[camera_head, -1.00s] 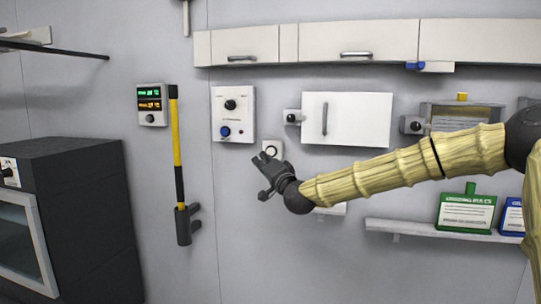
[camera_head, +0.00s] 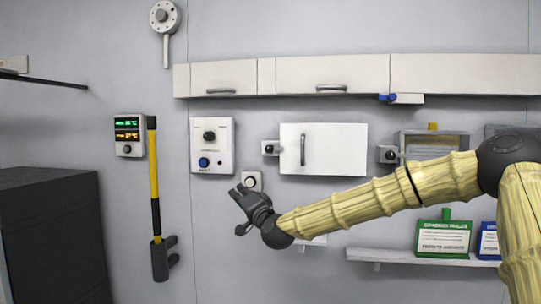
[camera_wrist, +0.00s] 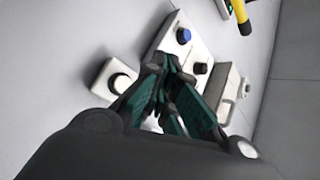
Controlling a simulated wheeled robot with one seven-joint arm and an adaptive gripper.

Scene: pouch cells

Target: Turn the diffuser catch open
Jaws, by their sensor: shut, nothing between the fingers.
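No label shows which part is the diffuser catch. A small box with a black knob (camera_head: 269,148) sits at the left edge of a closed white door (camera_head: 342,150). Another knobbed box (camera_head: 389,154) sits right of that door. A small white piece with a blue end (camera_head: 401,98) is under the wall cabinets. A round grey disc with a downward lever (camera_head: 165,18) is high on the wall. My gripper (camera_head: 239,191) is empty and shut, in front of the wall, below and left of the white door. Its teal fingers (camera_wrist: 166,75) meet in the wrist view.
A control panel (camera_head: 212,146) with black and blue knobs is above my gripper. A small white button box (camera_head: 252,181) is close behind it. A yellow-black pole (camera_head: 154,180), a lit display (camera_head: 130,134) and a dark cabinet (camera_head: 50,235) are left. A shelf (camera_head: 400,257) is lower right.

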